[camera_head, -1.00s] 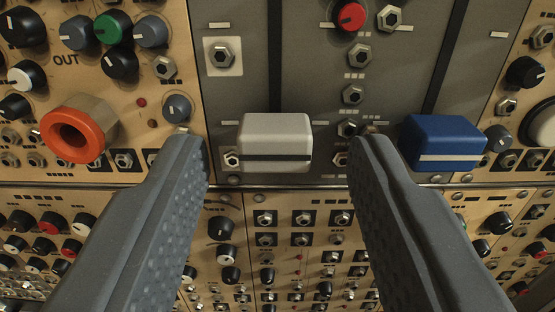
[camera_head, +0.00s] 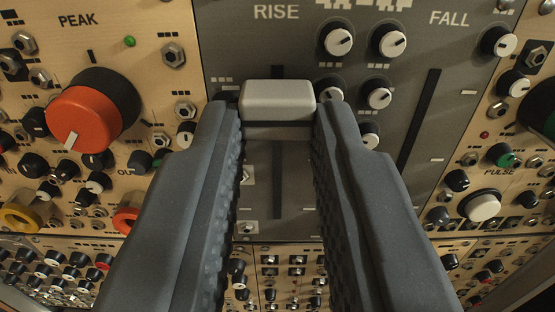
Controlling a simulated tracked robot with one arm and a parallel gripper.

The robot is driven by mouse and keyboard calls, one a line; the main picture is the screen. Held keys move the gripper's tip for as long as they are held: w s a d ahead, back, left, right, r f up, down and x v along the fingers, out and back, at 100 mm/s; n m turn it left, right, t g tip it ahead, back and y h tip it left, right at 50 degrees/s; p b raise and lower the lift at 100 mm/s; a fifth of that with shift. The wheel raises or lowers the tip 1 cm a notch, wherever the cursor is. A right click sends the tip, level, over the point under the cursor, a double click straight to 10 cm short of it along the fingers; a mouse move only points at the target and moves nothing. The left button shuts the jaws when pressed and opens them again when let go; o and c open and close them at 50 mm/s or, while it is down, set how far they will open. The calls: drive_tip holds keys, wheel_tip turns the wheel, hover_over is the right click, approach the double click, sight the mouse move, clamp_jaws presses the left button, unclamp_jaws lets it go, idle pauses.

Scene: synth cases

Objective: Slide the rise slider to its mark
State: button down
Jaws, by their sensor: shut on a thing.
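The rise slider's cap (camera_head: 278,98), a pale grey block with a dark stripe on its front, sits high on its dark vertical slot (camera_head: 277,180) under the RISE lettering (camera_head: 276,12). A short piece of slot shows above the cap and a long piece below it. My gripper (camera_head: 278,112) is shut on the cap, one finger pressed to each side. Small pale ticks show beside the slot, one near the slot's lower end (camera_head: 310,209). I cannot tell which is the mark, and the fingers hide part of the panel beside the cap.
White-topped knobs (camera_head: 338,40) stand close right of the cap. A large red PEAK knob (camera_head: 92,112) juts out at the left.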

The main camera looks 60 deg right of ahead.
drive_tip(key=shift+r, duration=0.3)
drive_tip(key=c, duration=1.3)
unclamp_jaws()
drive_tip(key=shift+d, duration=0.1)
drive_tip(key=shift+s+a+f, duration=0.1)
drive_tip(key=shift+s+a, duration=0.15)
drive_tip(key=shift+a, duration=0.25)
drive_tip(key=b+v, duration=0.2)
drive_tip(key=v, duration=1.1)
drive_tip(key=shift+w, duration=0.1)
drive_tip(key=shift+w, duration=0.1)
